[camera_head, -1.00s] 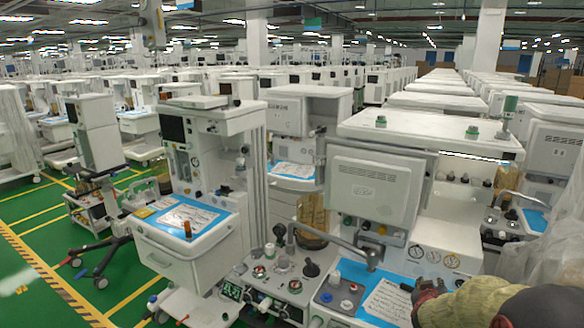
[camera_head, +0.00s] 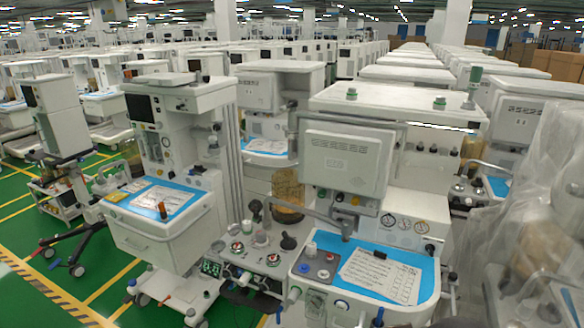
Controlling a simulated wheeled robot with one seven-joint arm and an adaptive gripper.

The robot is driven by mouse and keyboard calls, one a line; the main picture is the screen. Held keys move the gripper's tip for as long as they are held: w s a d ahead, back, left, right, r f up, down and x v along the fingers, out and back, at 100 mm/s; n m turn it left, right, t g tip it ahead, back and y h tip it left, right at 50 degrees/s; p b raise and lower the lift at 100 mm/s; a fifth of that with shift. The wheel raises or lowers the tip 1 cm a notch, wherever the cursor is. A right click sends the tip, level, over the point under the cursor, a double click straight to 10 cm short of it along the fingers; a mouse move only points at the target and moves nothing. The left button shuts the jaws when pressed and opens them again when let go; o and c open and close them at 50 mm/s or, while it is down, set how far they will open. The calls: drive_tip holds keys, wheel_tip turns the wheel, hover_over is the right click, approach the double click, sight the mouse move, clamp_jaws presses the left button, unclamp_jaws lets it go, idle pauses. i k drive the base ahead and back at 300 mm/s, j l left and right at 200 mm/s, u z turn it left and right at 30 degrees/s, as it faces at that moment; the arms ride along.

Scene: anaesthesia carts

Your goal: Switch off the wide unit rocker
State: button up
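The wide unit (camera_head: 349,160) stands right of centre, with a large white cabinet above a blue-topped work surface (camera_head: 311,241). A printed sheet (camera_head: 378,272) with a small dark item lies on that surface. A small grey panel (camera_head: 317,264) with red and dark knobs is at its left. Round gauges (camera_head: 403,224) sit on the white face behind. I cannot pick out the wide unit's rocker or tell its position at this size. My gripper cannot be made out in this view.
A narrower cart (camera_head: 163,215) with a blue top and drawer stands at left. Clear plastic sheeting (camera_head: 548,170) hangs close at right. A knob-covered console (camera_head: 262,250) fills the space between the carts. Green floor (camera_head: 107,292) is open at lower left.

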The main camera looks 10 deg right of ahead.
sight(473, 125)
drive_tip(key=k+z, duration=0.25)
drive_tip(key=k, duration=0.25)
drive_tip(key=k+z, duration=0.3)
drive_tip(key=k, duration=0.15)
drive_tip(key=z, duration=0.3)
drive_tip(key=i+j+z, duration=0.25)
drive_tip(key=i+j, duration=0.25)
drive_tip(key=i+j+z, duration=0.3)
drive_tip(key=i+j, duration=0.25)
drive_tip(key=i+j+z, duration=0.25)
drive_tip(key=i+j, duration=0.2)
drive_tip(key=j, duration=0.3)
